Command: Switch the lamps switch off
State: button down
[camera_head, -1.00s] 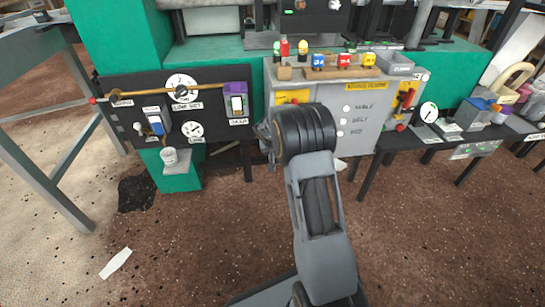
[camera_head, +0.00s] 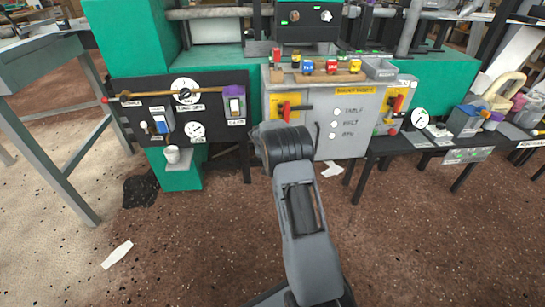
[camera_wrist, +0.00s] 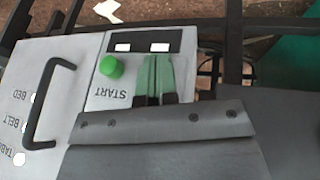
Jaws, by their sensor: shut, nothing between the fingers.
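My gripper (camera_wrist: 158,62) shows in the wrist view as two green fingers with black bases, side by side and shut with nothing between them. It is over the grey panel, just right of the green START button (camera_wrist: 111,66). In the head view my gripper is hidden behind my arm. The lamps switch cannot be singled out, as the small labels are too blurred to read. Candidate switches on the black board (camera_head: 220,145) at left are a purple-framed white rocker switch (camera_head: 234,104) and a blue-and-white switch (camera_head: 160,125). My gripper touches neither.
The grey cabinet (camera_head: 348,145) stands behind my arm and carries red levers (camera_head: 290,108). A black handle (camera_wrist: 45,105) stands out of the panel in the wrist view. A white cup (camera_head: 172,154) sits below the board. The floor in front is mostly clear.

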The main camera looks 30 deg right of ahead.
jog(key=shift+r, duration=0.2)
jog(key=shift+r+p, duration=0.45)
jog(key=shift+r, duration=0.2)
jog(key=s+a+r+p, duration=0.2)
jog(key=s+a+r, duration=0.4)
jog(key=a, duration=0.3)
jog(key=shift+s+r+p, duration=0.15)
jog(key=shift+s+p, duration=0.15)
jog(key=shift+s, duration=0.55)
jog(key=shift+r, duration=0.1)
